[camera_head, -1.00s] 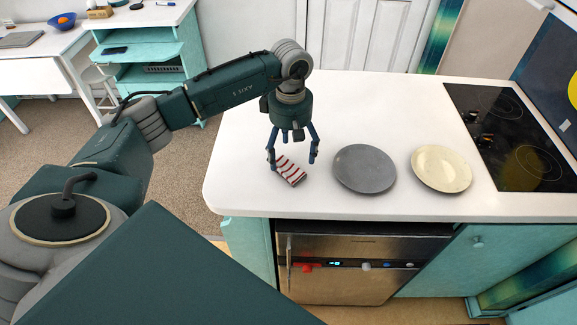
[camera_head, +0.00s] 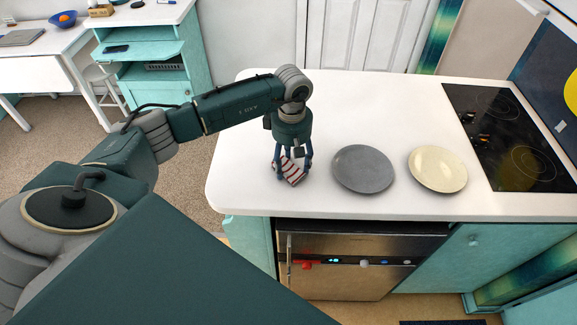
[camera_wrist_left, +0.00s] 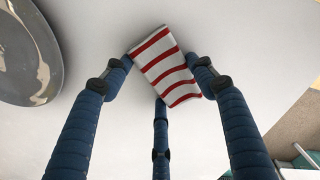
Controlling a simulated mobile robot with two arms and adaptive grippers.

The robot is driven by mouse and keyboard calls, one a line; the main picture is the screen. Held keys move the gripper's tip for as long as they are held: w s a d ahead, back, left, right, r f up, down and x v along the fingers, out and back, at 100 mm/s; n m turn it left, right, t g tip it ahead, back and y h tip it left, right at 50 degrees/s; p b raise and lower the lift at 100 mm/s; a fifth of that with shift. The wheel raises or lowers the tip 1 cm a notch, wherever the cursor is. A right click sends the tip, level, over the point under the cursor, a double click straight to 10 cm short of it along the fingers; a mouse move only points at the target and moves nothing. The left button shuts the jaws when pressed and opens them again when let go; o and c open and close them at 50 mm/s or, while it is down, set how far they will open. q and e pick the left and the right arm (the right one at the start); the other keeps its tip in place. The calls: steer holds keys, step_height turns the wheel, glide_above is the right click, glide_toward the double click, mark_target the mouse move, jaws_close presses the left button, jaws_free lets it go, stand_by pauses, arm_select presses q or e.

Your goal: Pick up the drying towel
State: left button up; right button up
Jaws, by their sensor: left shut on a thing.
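The drying towel (camera_head: 291,172) is a small folded cloth with red and white stripes, on the white counter left of the grey plate. My left gripper (camera_head: 292,172) reaches down over it with its fingers closed in on the towel's sides. In the left wrist view the towel (camera_wrist_left: 167,66) sits between the fingertips of my left gripper (camera_wrist_left: 166,72), with one finger on each side and a third finger below. Part of the towel is hidden by the fingers in the head view. I cannot tell whether it is lifted off the counter. My right gripper is not in view.
A grey plate (camera_head: 363,169) lies close to the right of my left gripper, and a cream plate (camera_head: 437,169) beyond it. A black cooktop (camera_head: 515,135) is at the far right. The counter (camera_head: 340,105) is clear behind the plates.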

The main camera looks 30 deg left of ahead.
arm_select(q)
steer(key=shift+r, duration=0.2)
step_height(320, 180, up, 10)
steer(key=b, duration=0.4)
step_height(320, 180, up, 8)
steer(key=b, duration=0.1)
glide_above(292, 163)
steer(key=shift+s+r, duration=0.3)
steer(key=shift+r, duration=0.55)
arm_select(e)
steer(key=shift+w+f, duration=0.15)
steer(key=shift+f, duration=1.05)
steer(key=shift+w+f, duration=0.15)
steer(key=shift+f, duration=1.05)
arm_select(q)
steer(key=shift+c, duration=0.2)
